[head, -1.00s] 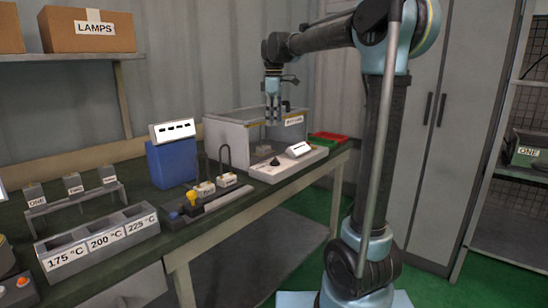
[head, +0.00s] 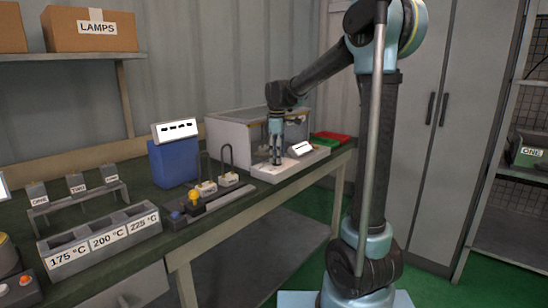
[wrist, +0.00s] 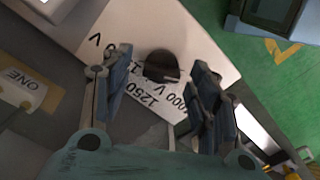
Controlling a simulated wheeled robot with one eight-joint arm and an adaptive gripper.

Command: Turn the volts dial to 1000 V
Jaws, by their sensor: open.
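The volts dial (wrist: 162,66) is a dark round knob on a white panel (wrist: 205,40) in the wrist view. Printed labels near it read "1250" and "1000 V", upside down and partly covered; its pointing direction is not clear. My gripper (wrist: 160,60) is open, with one finger on each side of the dial, and no clear contact shows. In the head view my gripper (head: 276,160) points down low over the white panel (head: 268,172) and hides the dial.
A clear-walled box (head: 232,135) stands right behind the panel, with a small display (head: 299,148) on the panel's right. A blue block with a display (head: 172,160) and cable loops (head: 227,160) stand to the left. Red and green trays (head: 330,138) lie to the right.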

